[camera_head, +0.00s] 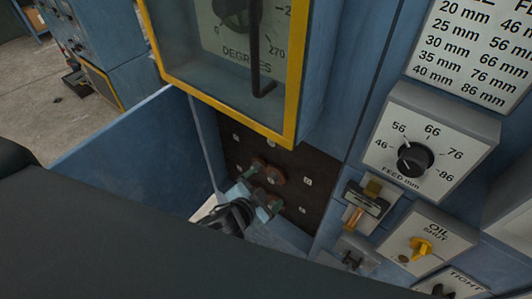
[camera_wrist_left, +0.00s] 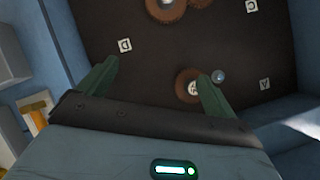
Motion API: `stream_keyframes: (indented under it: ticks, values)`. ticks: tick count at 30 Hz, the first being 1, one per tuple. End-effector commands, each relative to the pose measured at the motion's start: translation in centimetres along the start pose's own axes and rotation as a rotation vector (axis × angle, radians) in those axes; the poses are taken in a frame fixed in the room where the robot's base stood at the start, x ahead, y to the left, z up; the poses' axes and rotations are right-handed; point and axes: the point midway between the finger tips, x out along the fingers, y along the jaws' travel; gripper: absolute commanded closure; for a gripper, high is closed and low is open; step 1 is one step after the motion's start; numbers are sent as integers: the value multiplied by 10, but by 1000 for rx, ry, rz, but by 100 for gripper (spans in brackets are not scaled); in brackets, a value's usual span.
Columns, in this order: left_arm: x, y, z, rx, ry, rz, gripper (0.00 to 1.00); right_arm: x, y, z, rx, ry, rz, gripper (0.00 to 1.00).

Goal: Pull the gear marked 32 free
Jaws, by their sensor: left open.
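My left gripper (camera_head: 265,189) reaches into an open blue cabinet bay in the head view. Its two green fingers are spread apart with nothing between them, as the left wrist view (camera_wrist_left: 157,72) also shows. A brown gear (camera_wrist_left: 188,84) with a pale mark sits on the dark back panel, beside and partly behind the right finger. In the head view the gears (camera_head: 274,175) look small. I cannot read a number on any gear. My right gripper is not in view.
The dark panel (camera_wrist_left: 150,25) carries letter plates D (camera_wrist_left: 124,45), C (camera_wrist_left: 251,5) and A (camera_wrist_left: 264,84), and a grey peg (camera_wrist_left: 218,77). A yellow-framed dial box (camera_head: 225,60) overhangs the bay. An open blue door (camera_head: 140,150) stands left; a feed knob (camera_head: 415,158) is right.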

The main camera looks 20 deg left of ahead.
Motion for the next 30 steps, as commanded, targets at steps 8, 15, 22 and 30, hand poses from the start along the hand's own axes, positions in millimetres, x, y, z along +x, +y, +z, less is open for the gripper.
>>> stream_keyframes:
  ticks: [8, 15, 22, 30]
  values:
    - [15, -58, -54, 191, 63, -177, 8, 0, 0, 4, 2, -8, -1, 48]
    - [15, -70, -64, 221, 73, -218, 8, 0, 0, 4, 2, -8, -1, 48]
    - [24, -72, -64, 220, 72, -218, 8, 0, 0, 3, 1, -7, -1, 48]
    - [60, -80, -69, 221, 73, -218, 8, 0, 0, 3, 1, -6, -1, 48]
